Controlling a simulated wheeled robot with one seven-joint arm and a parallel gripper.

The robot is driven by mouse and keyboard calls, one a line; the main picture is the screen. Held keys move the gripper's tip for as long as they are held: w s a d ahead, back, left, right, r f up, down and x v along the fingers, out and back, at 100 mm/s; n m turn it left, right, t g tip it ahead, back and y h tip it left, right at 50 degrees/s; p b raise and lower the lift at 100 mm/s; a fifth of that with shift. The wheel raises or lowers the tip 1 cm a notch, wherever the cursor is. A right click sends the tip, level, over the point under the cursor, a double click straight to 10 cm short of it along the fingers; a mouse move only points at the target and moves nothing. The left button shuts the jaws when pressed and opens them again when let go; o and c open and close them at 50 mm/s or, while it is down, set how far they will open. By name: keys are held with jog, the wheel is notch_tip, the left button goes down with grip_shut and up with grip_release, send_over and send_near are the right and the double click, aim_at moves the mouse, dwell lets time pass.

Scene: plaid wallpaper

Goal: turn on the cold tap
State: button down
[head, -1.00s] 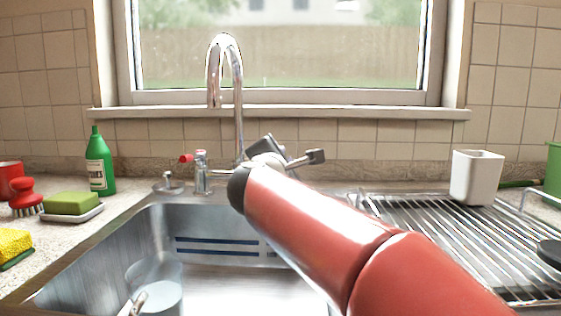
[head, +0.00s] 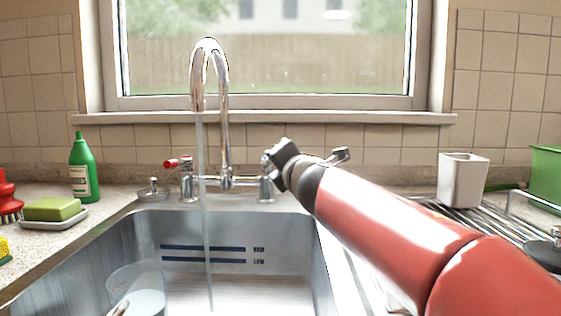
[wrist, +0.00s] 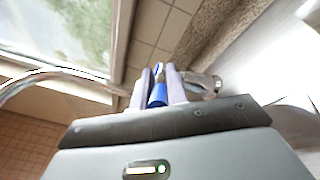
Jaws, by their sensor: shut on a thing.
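The chrome faucet (head: 224,120) stands behind the sink, and a stream of water (head: 206,230) runs from its spout. The hot tap's red handle (head: 178,162) is on the left. The cold tap's post (head: 266,189) is on the right; my gripper hides its handle in the head view. In the wrist view the blue handle (wrist: 157,96) sits between the two pale fingers of my gripper (wrist: 159,84), which is shut on it. In the head view my gripper (head: 270,161) is at the top of the cold tap, coming in from the right.
The steel sink (head: 125,240) holds a clear container (head: 137,283) at its left. A green bottle (head: 82,168) and a green sponge on a dish (head: 52,210) stand on the left counter. A white cup (head: 462,180) stands by the drying rack (head: 490,220) at right.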

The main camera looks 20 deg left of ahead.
dwell(0.5)
jog(key=c, duration=1.4)
grip_release()
jog(key=v, duration=0.7)
jog(key=shift+s+d, duration=0.25)
jog(key=shift+s, duration=0.05)
